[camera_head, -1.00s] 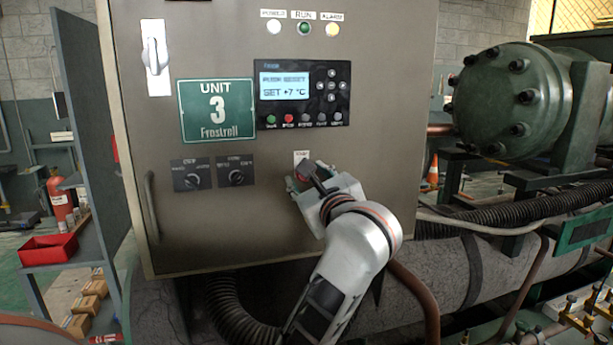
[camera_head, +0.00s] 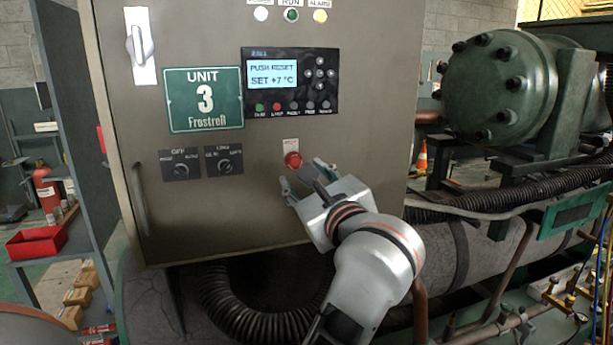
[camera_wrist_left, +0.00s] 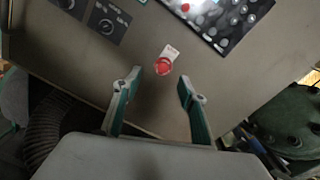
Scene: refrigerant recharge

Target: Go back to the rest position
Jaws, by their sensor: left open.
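My left gripper (camera_head: 304,180) is in front of the grey cabinet (camera_head: 265,220), just below and right of the red button (camera_head: 292,160). Its green fingers are apart with nothing between them. In the left wrist view, the open left gripper (camera_wrist_left: 162,84) faces the cabinet. The red button (camera_wrist_left: 163,66) shows just beyond the fingertips, with a visible gap. The display (camera_head: 272,75) reads "PUSH RESET" and "SET +7 °C". My right gripper is in neither view.
Two rotary switches (camera_head: 202,163) and a door handle (camera_head: 140,200) are on the cabinet's left side. A green compressor (camera_head: 500,90), a black hose (camera_head: 470,203) and pipes crowd the right. A shelf with a red bin (camera_head: 37,242) stands at left.

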